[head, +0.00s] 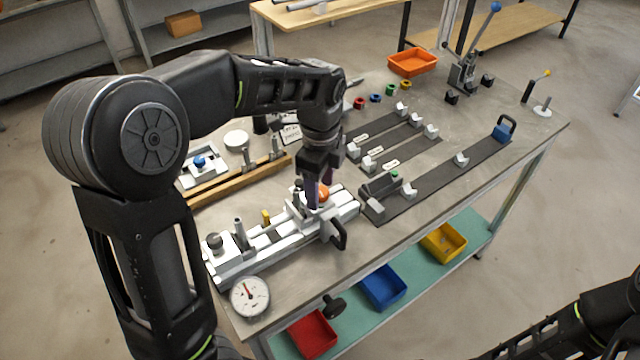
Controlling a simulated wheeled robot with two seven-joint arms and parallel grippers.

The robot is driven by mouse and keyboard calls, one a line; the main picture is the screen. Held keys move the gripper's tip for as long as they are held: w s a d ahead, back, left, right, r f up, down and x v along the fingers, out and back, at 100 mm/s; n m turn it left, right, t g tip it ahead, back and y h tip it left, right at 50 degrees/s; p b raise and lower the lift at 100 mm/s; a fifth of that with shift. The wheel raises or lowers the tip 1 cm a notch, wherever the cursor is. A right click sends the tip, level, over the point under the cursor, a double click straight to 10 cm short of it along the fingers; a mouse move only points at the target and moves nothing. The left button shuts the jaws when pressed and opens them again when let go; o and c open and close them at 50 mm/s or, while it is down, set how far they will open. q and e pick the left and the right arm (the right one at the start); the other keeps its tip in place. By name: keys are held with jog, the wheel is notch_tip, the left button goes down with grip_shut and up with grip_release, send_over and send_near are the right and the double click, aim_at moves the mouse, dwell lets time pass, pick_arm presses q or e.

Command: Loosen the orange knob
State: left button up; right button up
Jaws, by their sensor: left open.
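The orange knob (323,191) sits on the carriage of a white jig (272,243) on the grey table. My left gripper (319,196) points down over the knob, with its dark fingers at the knob's sides. The fingers are open, and part of the knob is hidden behind them. I cannot tell whether they touch it. A black handle (339,235) stands at the front of the carriage. My right arm shows at the lower right, but its gripper is outside the picture.
A dial gauge (249,296) stands at the jig's near left end. Dark rails with white blocks (461,159) lie to the right. An orange tray (412,62) and a lever press (466,75) are at the back. Coloured bins (383,286) sit on the lower shelf.

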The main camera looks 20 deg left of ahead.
pick_arm(q)
jog(key=shift+c, duration=0.3)
grip_shut()
dwell(0.3)
